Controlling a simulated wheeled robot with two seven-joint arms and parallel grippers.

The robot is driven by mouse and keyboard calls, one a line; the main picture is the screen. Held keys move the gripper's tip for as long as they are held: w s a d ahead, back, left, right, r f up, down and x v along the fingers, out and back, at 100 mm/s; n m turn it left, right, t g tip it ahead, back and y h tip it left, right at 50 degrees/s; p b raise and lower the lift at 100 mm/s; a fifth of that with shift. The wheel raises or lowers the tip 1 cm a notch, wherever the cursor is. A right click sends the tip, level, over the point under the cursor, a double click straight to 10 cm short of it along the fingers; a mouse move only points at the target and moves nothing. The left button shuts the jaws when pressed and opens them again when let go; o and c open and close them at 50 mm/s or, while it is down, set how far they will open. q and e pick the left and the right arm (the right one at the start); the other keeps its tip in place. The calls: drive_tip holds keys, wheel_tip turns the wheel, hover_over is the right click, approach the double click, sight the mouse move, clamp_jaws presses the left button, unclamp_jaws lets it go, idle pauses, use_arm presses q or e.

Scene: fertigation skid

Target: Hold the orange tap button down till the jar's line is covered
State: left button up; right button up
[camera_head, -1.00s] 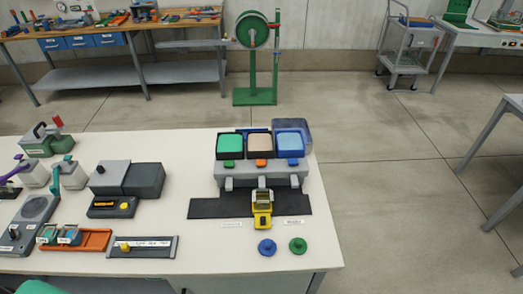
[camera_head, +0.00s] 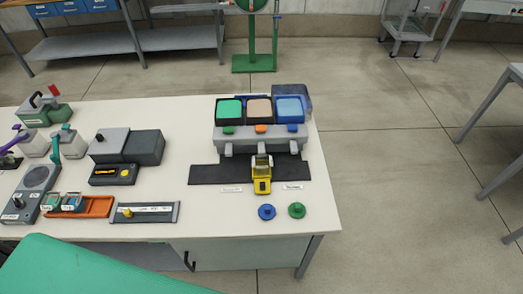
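The orange tap button (camera_head: 261,129) is on the front of the grey tap unit (camera_head: 273,137), between a green button (camera_head: 228,129) and a blue button (camera_head: 292,128). It sits in front of the tank with a pale orange top (camera_head: 259,110). Below the middle spout, a small clear jar (camera_head: 262,161) appears to stand in a yellow holder (camera_head: 262,186) on the black mat (camera_head: 215,174). The jar's line and its liquid level are too small to make out. Neither of my grippers is in view, and nothing is seen touching the button.
Blue (camera_head: 267,212) and green (camera_head: 297,210) knobs lie near the table's front edge. A grey box (camera_head: 127,146), an orange tray (camera_head: 97,208) and other devices fill the left side. A large flat green surface (camera_head: 100,270) covers the bottom left corner. Open floor lies right.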

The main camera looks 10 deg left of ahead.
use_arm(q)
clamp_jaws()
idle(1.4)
